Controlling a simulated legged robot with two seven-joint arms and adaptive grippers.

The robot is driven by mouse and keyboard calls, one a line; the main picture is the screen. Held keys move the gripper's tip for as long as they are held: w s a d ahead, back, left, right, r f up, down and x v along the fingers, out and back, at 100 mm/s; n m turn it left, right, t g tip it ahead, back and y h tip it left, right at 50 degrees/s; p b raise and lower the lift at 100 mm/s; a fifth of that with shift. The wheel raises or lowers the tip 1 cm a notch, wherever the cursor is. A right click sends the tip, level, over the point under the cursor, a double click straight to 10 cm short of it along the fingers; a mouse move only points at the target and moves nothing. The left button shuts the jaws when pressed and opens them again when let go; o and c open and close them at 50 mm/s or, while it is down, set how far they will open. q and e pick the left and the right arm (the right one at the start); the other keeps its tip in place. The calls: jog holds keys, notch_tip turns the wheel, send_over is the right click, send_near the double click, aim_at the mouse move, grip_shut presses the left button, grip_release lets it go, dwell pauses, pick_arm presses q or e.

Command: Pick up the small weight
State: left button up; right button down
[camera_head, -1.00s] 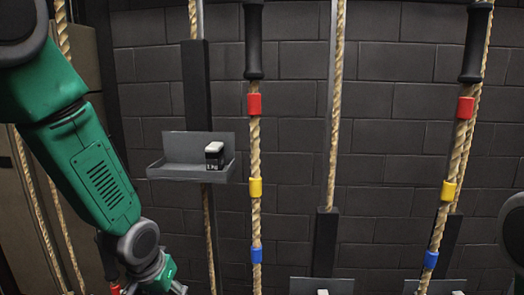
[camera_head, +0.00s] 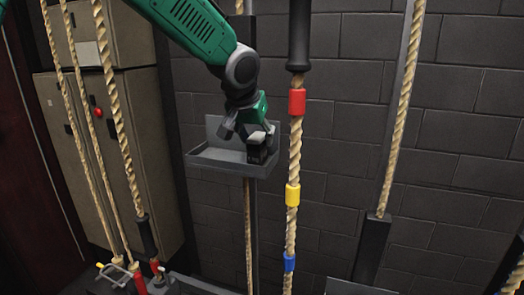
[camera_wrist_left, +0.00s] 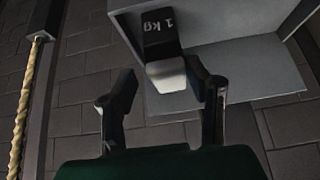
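The small weight (camera_head: 257,150) is a black block with a white part, standing on a grey shelf tray (camera_head: 222,158) in the head view. In the left wrist view the weight (camera_wrist_left: 160,34) reads "1 kg", and its white part points toward the gripper. My left gripper (camera_head: 249,128) is at the tray, right at the weight. The left wrist view shows its two fingers (camera_wrist_left: 162,88) spread apart, with the white end near the gap and closer to the right finger. I cannot tell whether a finger touches it. My right gripper is out of view.
A rope with red, yellow and blue bands (camera_head: 292,165) hangs just right of the tray. Another rope (camera_head: 402,110) hangs farther right before a dark brick wall. Beige cabinets (camera_head: 140,150) and more ropes stand left. The tray has a raised back and low rim.

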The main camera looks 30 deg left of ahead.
aim_at(257, 151)
pick_arm(q)
jog(key=f, duration=0.1)
jog(key=w+a+f, duration=0.1)
jog(key=f, duration=0.1)
jog(key=w+a+f, duration=0.1)
jog(key=f, duration=0.1)
jog(key=shift+a+f+p, duration=0.1)
jog(key=shift+f+p, duration=0.1)
jog(key=shift+p, duration=0.15)
jog(key=shift+w+f, duration=0.15)
jog(key=shift+w, duration=0.05)
jog(key=shift+d, duration=0.4)
grip_shut()
jog(key=shift+r, duration=0.25)
jog(key=shift+w+a, duration=0.1)
